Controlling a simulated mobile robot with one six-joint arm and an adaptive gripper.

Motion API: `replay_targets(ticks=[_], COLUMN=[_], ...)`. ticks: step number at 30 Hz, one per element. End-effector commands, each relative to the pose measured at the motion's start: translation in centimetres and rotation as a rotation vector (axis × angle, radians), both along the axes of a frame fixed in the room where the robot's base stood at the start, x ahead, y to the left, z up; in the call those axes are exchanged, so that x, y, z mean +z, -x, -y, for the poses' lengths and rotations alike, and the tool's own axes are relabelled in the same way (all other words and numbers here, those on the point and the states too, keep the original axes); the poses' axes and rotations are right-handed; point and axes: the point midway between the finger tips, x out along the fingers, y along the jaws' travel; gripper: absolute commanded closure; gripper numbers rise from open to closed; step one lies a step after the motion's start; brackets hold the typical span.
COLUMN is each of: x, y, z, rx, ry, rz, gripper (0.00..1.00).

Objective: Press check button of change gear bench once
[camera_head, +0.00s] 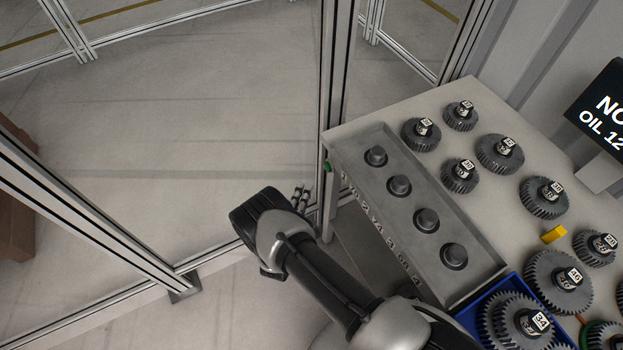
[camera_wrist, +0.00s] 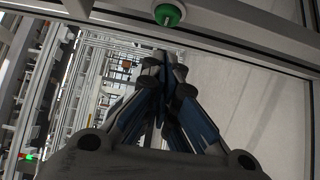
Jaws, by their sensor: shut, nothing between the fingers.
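The change gear bench (camera_head: 390,117) stands on the right in the head view. A small green check button (camera_head: 327,166) sits at its left corner, beside an aluminium post. In the wrist view the round green button (camera_wrist: 168,14) is at the top edge, on a pale rail. My gripper (camera_head: 301,196) is shut and empty, below and left of the button in the head view. In the wrist view its fingers (camera_wrist: 164,62) come together below the button in the picture, with a visible gap between them and it.
Several dark gears with numbered tags (camera_head: 500,152) stand on the bench, beside a grey plate with several round pegs (camera_head: 400,186). A blue tray (camera_head: 472,313) holds a large gear. A screen (camera_head: 602,108) is at right.

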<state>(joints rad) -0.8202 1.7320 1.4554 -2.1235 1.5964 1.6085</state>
Motion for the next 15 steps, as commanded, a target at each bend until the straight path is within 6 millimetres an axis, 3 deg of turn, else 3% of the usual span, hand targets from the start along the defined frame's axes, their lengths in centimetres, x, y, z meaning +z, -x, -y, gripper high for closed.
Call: replay_targets(ticks=[6, 15], x=[0.1, -0.1], y=[3.3, 4.1], z=[-0.8, -0.8], rx=[0.005, 0.002], ry=[0.002, 0.002], rz=[0.000, 0.000], gripper=[1.00, 1.00])
